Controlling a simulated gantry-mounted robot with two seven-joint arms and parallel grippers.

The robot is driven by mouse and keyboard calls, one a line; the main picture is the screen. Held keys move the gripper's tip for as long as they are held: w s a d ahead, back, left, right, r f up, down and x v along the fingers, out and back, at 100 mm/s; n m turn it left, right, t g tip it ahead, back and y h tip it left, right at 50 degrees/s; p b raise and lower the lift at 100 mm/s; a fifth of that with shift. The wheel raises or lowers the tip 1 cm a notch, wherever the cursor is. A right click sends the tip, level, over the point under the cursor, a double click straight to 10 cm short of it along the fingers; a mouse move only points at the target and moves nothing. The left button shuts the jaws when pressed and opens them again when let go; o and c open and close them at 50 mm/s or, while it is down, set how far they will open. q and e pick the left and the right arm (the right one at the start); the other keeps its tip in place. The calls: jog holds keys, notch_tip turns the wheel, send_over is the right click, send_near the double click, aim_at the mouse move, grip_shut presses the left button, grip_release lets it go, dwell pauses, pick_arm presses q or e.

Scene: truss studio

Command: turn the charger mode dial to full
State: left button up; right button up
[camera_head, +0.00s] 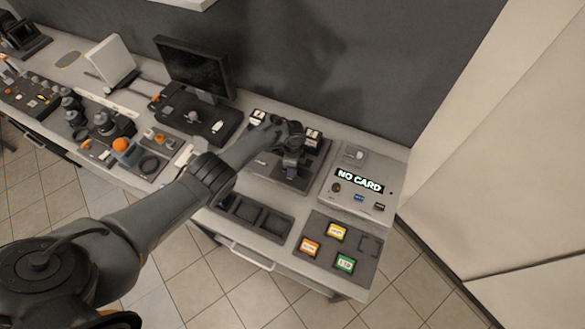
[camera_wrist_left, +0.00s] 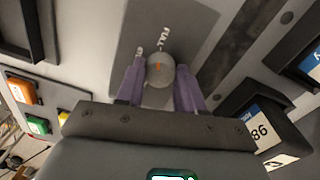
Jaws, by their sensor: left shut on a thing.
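The charger (camera_head: 262,167) is a dark unit on the bench in the head view, largely covered by my left arm. Its mode dial (camera_wrist_left: 160,75) is a round grey knob with a short orange mark, on a grey plate in the left wrist view. The word FULL (camera_wrist_left: 165,37) is printed just above the dial there; another small label beside it is too small to read. My left gripper (camera_wrist_left: 160,88) has its purple fingers on either side of the dial, shut on it. In the head view the left gripper (camera_head: 291,160) is over the charger. My right gripper does not show.
Batteries (camera_head: 312,135) stand at the charger's back edge. To the right are a box with a NO CARD display (camera_head: 359,181) and a mat with coloured cards (camera_head: 310,246). An empty dark tray (camera_head: 249,216) lies in front. A monitor (camera_head: 194,68) stands behind left.

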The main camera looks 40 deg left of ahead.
pick_arm(q)
jog(key=shift+m, duration=0.5)
jog(key=o, duration=1)
jog(key=shift+o, duration=0.2)
jog(key=shift+r, duration=0.15)
notch_tip(320, 180, up, 10)
jog(key=p, duration=0.3)
jog(key=shift+w+r+p, duration=0.25)
jog(key=shift+w+p, duration=0.05)
jog(key=shift+f, duration=0.1)
